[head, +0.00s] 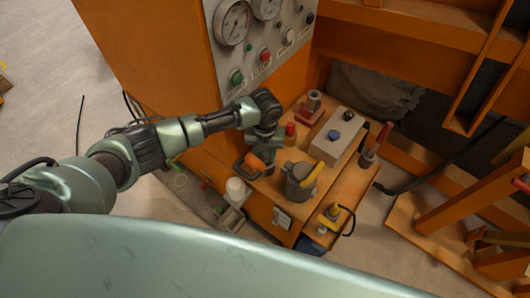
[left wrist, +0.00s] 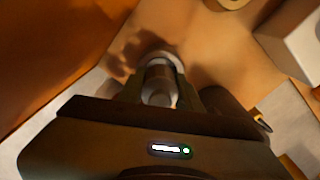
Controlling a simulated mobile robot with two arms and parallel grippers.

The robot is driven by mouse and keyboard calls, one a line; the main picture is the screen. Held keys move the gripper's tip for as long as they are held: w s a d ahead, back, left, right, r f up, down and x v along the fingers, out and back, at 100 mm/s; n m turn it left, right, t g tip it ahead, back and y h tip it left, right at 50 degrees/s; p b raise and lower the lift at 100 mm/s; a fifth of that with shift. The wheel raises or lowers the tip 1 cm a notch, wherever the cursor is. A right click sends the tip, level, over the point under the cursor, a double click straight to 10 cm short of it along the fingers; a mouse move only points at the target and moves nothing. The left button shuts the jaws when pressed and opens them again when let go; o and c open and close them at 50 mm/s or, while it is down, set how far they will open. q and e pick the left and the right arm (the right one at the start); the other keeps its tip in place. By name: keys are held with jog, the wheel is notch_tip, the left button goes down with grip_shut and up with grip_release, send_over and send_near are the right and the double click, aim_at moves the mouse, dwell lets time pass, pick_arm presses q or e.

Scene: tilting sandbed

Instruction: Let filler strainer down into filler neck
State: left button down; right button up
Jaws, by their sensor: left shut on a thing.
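My left gripper (head: 266,158) points down over the orange tank top beside the control panel. In the left wrist view it is shut on a grey cylindrical thing, which looks like the filler strainer (left wrist: 159,86). A pale round rim, which looks like the filler neck (left wrist: 165,58), shows just beyond the strainer. The strainer's lower end is hidden, so I cannot tell whether it is above the rim or inside it. In the head view my gripper hides the strainer and neck. My right gripper is not in view.
The gauge panel (head: 262,48) rises behind.

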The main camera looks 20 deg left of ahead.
pick_arm(q)
jog(key=shift+f+b, duration=0.3)
jog(key=shift+f, duration=0.2)
dwell(0.3)
jog(key=c, duration=0.9)
grip_release()
jog(key=shift+r, duration=0.1)
notch_tip(320, 180, up, 8)
jog(key=shift+f, duration=0.2)
jog(key=shift+r, duration=0.1)
